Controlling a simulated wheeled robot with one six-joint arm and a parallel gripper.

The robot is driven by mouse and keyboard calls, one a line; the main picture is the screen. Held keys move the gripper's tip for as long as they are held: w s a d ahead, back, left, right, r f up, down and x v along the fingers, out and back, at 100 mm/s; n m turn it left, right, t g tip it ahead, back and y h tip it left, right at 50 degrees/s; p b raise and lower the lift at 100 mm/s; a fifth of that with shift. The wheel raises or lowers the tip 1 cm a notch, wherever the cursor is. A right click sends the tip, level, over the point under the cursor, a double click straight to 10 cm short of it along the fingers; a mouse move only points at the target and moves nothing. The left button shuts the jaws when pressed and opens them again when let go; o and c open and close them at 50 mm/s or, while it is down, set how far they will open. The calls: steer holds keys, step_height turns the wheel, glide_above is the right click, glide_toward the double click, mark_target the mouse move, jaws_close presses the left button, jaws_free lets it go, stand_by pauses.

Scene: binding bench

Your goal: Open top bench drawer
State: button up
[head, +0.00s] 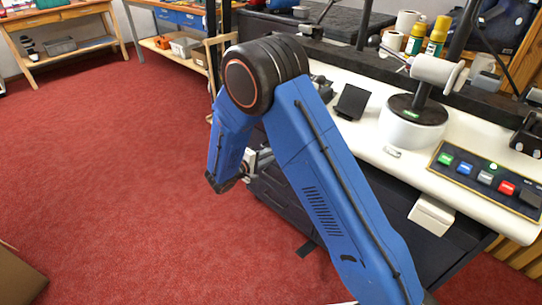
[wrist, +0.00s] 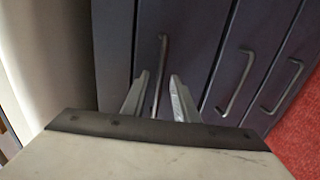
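The dark bench drawers (head: 283,198) show below the white bench top in the head view, partly hidden behind my blue arm. In the wrist view the top drawer (wrist: 190,40) is the leftmost dark front, and it looks shut. Its grey bar handle (wrist: 162,55) lies between the two fingers of my gripper (wrist: 160,85). The fingers are apart, one on each side of the handle, with gaps visible. Contact with the handle cannot be told. In the head view my gripper (head: 260,158) is at the drawer fronts, mostly hidden by the arm.
Two lower drawers with handles (wrist: 238,82) (wrist: 284,86) lie to the right in the wrist view. The white bench top (head: 375,125) carries a spool stand (head: 413,122) and a button panel (head: 487,178). Red carpet (head: 120,170) in front is clear.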

jaws_close()
stand_by(1.4)
